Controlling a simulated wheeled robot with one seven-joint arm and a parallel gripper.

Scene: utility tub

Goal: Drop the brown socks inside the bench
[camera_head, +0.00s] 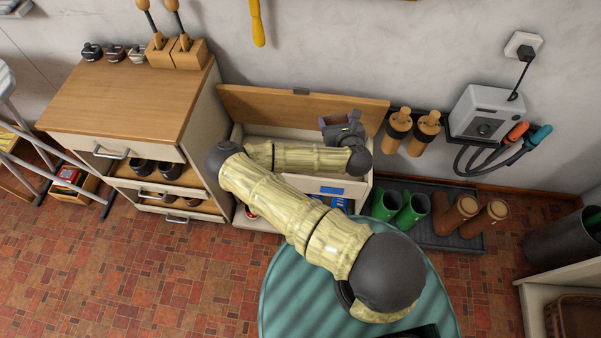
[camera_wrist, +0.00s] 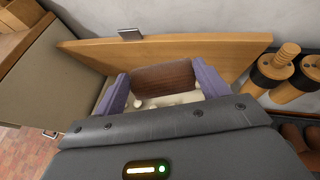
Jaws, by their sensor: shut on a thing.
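The bench stands against the wall with its wooden lid (camera_head: 345,107) raised; the lid also shows in the wrist view (camera_wrist: 95,52). Part of its pale interior (camera_head: 275,132) shows, the rest is hidden by my arm. My gripper (camera_head: 343,128) is over the right part of the bench opening. In the wrist view, my gripper's two purple fingers (camera_wrist: 162,88) are shut on the brown socks (camera_wrist: 163,76), seen as a dark brown block. Pale shapes lie below the socks inside the bench. The socks cannot be made out in the head view.
A wooden-topped cabinet (camera_head: 130,95) with partly open drawers stands left of the bench. Green boots (camera_head: 400,208) and brown boots (camera_head: 468,212) sit on a dark tray at right. A grey wall unit (camera_head: 486,112) with hoses hangs above. Tiled floor is open at lower left.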

